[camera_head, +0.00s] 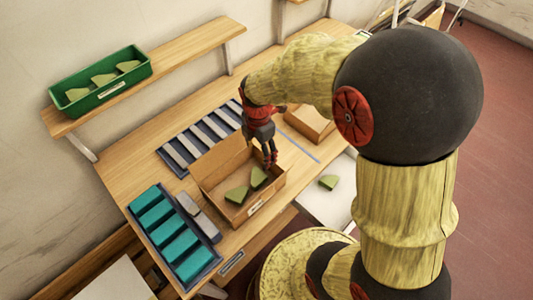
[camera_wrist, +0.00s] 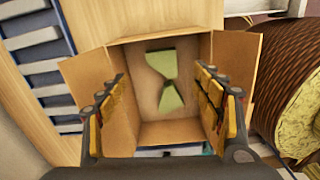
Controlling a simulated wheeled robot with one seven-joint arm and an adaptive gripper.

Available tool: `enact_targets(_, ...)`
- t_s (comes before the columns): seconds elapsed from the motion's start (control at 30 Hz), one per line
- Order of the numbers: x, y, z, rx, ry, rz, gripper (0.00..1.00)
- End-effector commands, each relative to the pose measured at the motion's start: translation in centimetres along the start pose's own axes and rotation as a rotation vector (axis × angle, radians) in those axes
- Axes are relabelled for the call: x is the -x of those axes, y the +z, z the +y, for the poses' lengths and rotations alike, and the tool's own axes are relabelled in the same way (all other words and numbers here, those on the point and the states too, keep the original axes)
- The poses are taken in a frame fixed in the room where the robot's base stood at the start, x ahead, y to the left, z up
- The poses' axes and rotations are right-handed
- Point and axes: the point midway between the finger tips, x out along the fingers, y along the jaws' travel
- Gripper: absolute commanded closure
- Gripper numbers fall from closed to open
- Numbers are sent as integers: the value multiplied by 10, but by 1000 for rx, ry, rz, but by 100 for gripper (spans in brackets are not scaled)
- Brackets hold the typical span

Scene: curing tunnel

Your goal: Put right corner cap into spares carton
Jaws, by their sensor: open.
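An open cardboard carton (camera_head: 213,160) stands on the wooden bench with its flaps spread. Two green wedge-shaped corner caps lie inside: one cap (camera_head: 259,177) and another cap (camera_head: 237,194). In the wrist view they show as an upper cap (camera_wrist: 161,62) and a lower cap (camera_wrist: 170,98), nearly tip to tip on the carton (camera_wrist: 140,100) floor. My gripper (camera_head: 270,162) is over the carton, pointing down. A third green cap (camera_head: 329,182) lies outside the carton on a pale surface.
A green bin (camera_head: 128,81) with several caps sits on the wall shelf. A blue rack (camera_head: 172,163) of grey bars lies behind the carton. A blue tray (camera_head: 209,266) of teal blocks lies left, with grey blocks (camera_head: 199,215) beside it. A second carton (camera_head: 309,122) stands behind right.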

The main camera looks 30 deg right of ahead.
Motion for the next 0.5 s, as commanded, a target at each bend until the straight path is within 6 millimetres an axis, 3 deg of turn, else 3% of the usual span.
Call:
enact_targets(0.17,67,-8,-13,-350,107,-7,33)
enact_targets(0.3,118,-17,-36,-696,200,23,33)
enact_targets(0.5,174,-32,-78,-1181,323,127,33)
